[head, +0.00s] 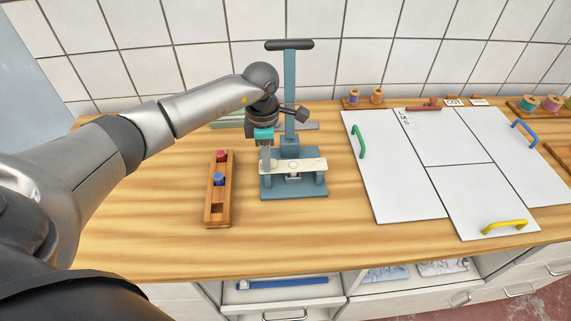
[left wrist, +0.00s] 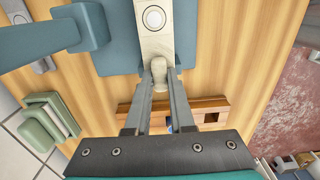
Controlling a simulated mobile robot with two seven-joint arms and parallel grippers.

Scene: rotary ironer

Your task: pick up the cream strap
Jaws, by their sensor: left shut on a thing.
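The cream strap (head: 305,165) lies level across the top of a blue-grey stand (head: 300,192) with an upright post and dark crossbar. In the left wrist view the strap (left wrist: 153,42) has a round pale disc on it and runs toward my fingers. My left gripper (head: 266,166) points down at the strap's left end. In the left wrist view my left gripper (left wrist: 160,66) is shut with its fingers on either side of the strap's near end. The fingers partly hide that end. My right gripper is not in view.
A wooden rack (head: 219,203) with a red and a blue knob stands left of the stand. White panels (head: 400,190) with green, blue and yellow handles lie to the right. Thread spools (head: 376,96) stand at the back. The table's front strip is clear.

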